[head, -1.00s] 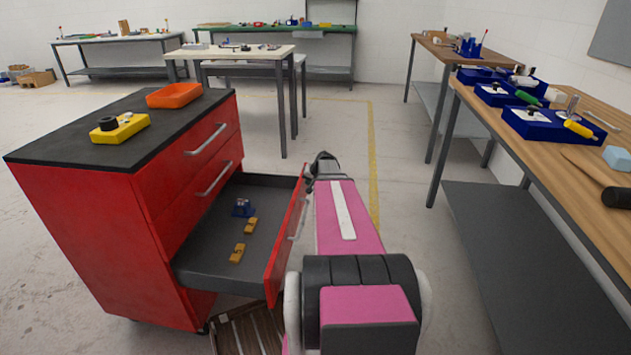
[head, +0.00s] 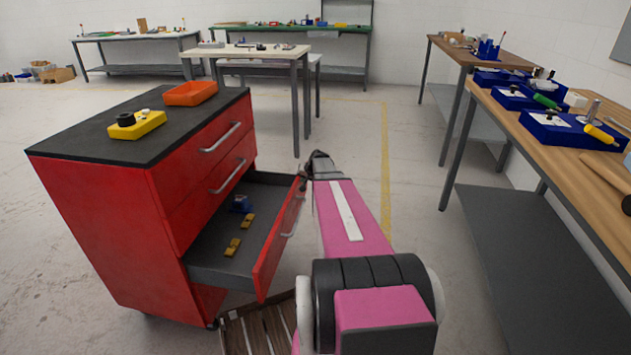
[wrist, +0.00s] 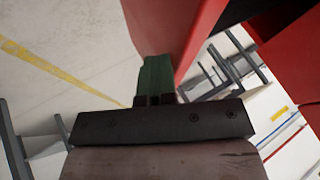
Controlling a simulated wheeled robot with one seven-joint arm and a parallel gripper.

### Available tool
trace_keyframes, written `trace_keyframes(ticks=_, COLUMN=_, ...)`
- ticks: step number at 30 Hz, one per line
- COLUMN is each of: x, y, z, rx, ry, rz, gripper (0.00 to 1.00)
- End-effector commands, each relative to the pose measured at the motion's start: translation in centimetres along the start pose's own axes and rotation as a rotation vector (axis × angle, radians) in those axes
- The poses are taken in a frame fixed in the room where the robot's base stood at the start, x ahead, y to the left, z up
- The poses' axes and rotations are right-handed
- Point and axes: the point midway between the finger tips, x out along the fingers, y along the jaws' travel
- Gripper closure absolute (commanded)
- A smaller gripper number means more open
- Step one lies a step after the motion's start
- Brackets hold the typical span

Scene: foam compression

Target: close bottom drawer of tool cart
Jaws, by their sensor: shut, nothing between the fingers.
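The red tool cart (head: 110,225) with a black top stands at the left in the head view. Its bottom drawer (head: 268,255) is partly pulled out, and the two drawers above it are shut. Small yellow blocks (head: 240,234) and a blue item (head: 241,203) lie in the open drawer. My gripper (head: 303,182) is at the far end of the drawer front, largely hidden behind my pink arm. In the wrist view my gripper (wrist: 156,78) is shut and empty, its fingers against or very close to the red drawer front (wrist: 180,30).

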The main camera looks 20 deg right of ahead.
Motion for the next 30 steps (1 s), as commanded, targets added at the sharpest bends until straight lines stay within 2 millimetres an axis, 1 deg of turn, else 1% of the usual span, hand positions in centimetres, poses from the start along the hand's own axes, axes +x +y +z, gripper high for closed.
trace_keyframes(ticks=1, x=0.9, y=-1.5, z=-0.1, rx=-0.003, ry=-0.002, rz=-0.002, gripper=1.0)
trace_keyframes(ticks=9, x=4.5, y=-8.2, z=-0.1, rx=-0.004, ry=-0.002, rz=-0.002, gripper=1.0)
trace_keyframes(ticks=15, x=6.9, y=-12.7, z=-0.2, rx=-0.002, ry=0.0, rz=-0.002, gripper=1.0)
trace_keyframes(ticks=18, x=7.9, y=-14.6, z=-0.2, rx=-0.002, ry=-0.001, rz=-0.002, gripper=1.0)
trace_keyframes(ticks=24, x=9.3, y=-17.4, z=-0.1, rx=-0.001, ry=0.0, rz=-0.001, gripper=1.0)
trace_keyframes(ticks=30, x=10.0, y=-18.7, z=-0.1, rx=-0.001, ry=0.0, rz=0.0, gripper=1.0)
